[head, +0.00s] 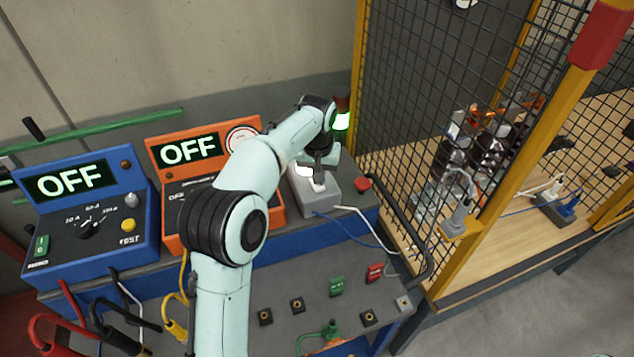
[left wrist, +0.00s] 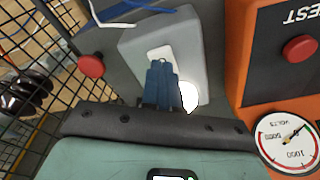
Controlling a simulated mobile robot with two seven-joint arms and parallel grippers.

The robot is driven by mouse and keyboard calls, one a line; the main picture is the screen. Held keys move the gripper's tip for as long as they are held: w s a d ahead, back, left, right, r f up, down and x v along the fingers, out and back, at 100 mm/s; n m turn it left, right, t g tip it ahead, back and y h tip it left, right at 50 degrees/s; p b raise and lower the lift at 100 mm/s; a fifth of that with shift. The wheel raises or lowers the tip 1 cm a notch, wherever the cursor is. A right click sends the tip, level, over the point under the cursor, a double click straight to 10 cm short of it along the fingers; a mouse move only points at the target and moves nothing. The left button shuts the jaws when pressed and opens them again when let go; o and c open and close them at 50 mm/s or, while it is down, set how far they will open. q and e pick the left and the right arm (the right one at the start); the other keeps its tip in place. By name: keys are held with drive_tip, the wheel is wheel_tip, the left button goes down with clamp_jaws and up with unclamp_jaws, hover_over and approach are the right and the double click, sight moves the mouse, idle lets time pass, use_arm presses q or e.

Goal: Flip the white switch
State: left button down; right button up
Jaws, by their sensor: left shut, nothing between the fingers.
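A grey box (head: 322,200) stands at the right end of the bench.
An orange panel (head: 160,181) and a blue panel (head: 144,220), both reading OFF, stand left of the box. A red button (head: 363,184) is close on its right. A wire-mesh fence (head: 405,100) stands beyond. Blue and white cables lie by the box.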

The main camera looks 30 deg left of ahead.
use_arm(q)
drive_tip(key=shift+f, duration=0.9)
use_arm(e)
drive_tip(key=shift+s+f, duration=0.4)
use_arm(q)
drive_tip(key=shift+r+p, duration=0.35)
drive_tip(key=shift+r, duration=0.95)
drive_tip(key=shift+w+r, duration=0.2)
drive_tip(key=shift+r, duration=0.25)
drive_tip(key=shift+s+r, duration=0.15)
drive_tip(key=shift+r, duration=1.65)
use_arm(e)
drive_tip(key=shift+w+r, duration=0.95)
drive_tip(key=shift+w, duration=0.15)
